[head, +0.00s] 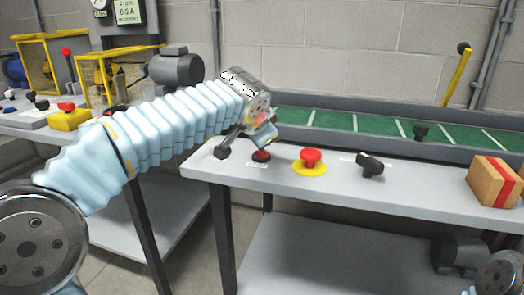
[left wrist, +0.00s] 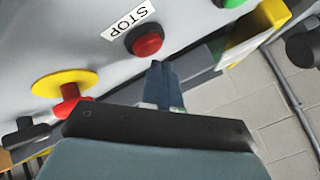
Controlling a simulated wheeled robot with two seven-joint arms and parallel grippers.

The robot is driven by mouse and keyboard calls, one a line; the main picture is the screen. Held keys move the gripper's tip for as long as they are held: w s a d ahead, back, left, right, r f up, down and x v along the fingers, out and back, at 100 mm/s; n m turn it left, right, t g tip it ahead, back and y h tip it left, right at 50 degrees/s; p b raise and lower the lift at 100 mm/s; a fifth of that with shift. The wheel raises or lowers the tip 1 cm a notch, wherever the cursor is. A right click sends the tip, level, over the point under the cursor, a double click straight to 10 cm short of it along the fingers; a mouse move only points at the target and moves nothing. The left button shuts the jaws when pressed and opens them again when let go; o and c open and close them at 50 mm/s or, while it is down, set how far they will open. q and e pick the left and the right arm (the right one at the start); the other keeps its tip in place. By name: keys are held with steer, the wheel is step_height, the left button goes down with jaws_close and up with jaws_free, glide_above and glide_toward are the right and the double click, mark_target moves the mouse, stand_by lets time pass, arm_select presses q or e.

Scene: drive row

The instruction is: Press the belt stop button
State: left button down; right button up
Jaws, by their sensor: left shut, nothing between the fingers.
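The belt stop button (left wrist: 147,42) is a red round button in a dark ring beside a STOP label (left wrist: 124,24). My left gripper (head: 266,140) is shut and empty, pointing down just above the button. In the left wrist view the closed fingertips (left wrist: 157,68) are close to the button's edge; contact cannot be made out. My right gripper is not in view.
A red mushroom button on a yellow disc (head: 310,169) stands right of the stop button. Further right are a black knob (head: 371,165) and a brown box with a red stripe (head: 494,181). A green belt (head: 380,124) runs behind. A green button (left wrist: 232,3) shows at the wrist view's top.

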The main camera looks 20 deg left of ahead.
arm_select(q)
step_height(320, 180, up, 6)
steer(key=p, duration=0.5)
stand_by(0.4)
